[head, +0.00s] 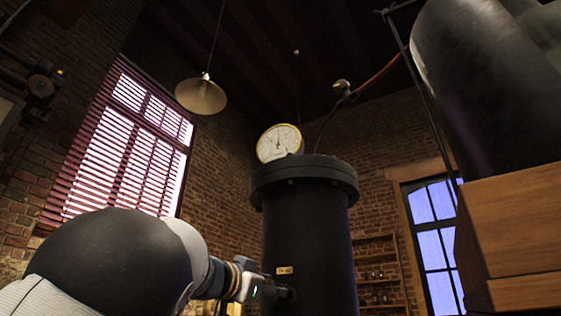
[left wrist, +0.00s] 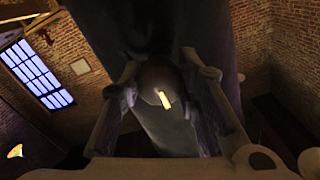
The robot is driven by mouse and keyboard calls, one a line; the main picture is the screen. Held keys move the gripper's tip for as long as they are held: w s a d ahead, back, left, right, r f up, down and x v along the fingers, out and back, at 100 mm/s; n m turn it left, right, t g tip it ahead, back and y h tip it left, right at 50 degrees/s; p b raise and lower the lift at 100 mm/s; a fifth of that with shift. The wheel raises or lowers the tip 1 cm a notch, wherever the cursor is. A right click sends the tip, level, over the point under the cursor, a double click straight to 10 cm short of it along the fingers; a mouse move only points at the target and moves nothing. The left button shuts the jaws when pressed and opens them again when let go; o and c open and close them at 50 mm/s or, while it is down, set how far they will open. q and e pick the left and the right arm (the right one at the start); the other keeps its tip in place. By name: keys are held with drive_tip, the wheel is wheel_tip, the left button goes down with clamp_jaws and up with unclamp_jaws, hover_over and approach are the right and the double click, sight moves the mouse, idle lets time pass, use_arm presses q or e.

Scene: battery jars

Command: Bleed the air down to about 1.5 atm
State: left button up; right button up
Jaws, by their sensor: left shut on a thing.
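A tall black pressure cylinder (head: 305,230) with a flanged lid stands at the centre of the head view. A round white gauge with a brass rim (head: 279,143) sits on its top; its needle points roughly upward, and the numbers are too small to read. My left gripper (head: 274,293) is at the cylinder's lower left side, shut on a dark valve knob (head: 289,294). In the left wrist view the round knob (left wrist: 156,76), with a pale yellow mark, lies between the two fingers. My right gripper is not in view.
A small label (head: 285,270) is on the cylinder above the knob. A large dark tank (head: 480,90) on a wooden block (head: 520,230) fills the right. A reddish hose (head: 383,72) runs above. A lamp (head: 201,96) hangs at upper left. Shelves (head: 376,265) stand behind.

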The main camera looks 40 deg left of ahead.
use_arm(q)
drive_tip(key=o, duration=1.3)
drive_tip(key=shift+s+d, duration=0.15)
drive_tip(key=shift+s, duration=1.1)
drive_tip(key=shift+s+d, duration=0.1)
drive_tip(key=shift+s, duration=1.15)
